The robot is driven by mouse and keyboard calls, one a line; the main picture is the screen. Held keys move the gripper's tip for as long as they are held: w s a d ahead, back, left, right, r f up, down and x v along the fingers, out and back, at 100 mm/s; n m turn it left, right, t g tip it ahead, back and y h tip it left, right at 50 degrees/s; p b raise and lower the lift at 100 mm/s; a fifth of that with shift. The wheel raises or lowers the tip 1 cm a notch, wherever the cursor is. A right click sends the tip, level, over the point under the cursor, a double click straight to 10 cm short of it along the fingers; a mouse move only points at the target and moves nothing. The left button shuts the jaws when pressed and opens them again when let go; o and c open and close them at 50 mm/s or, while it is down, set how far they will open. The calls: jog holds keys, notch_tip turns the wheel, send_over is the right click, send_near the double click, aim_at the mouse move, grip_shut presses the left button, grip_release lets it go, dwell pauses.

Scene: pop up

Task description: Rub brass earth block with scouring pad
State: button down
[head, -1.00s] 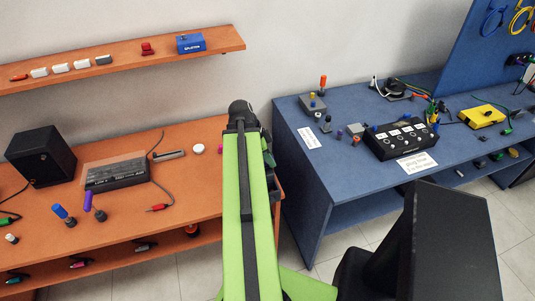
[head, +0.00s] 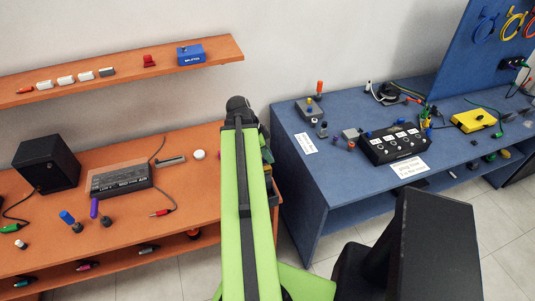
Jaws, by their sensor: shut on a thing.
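My green arm reaches forward from the bottom middle of the head view. My gripper (head: 270,182) is mostly hidden behind the arm's far end, in front of the gap between the orange and blue benches. A small green and yellow piece, which looks like the scouring pad (head: 267,157), shows at the arm's right side in the gripper. I cannot make out the brass earth block for certain.
The blue bench (head: 308,185) also holds a black box with knobs (head: 395,146), a yellow box (head: 474,120) and loose cables. The orange bench (head: 130,222) holds a black speaker (head: 46,164), a dark flat device (head: 121,180) and upright plugs. A shelf (head: 120,76) is above.

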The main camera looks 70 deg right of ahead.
notch_tip(320, 180, up, 3)
jog(key=p, duration=0.3)
jog(key=shift+r, duration=0.1)
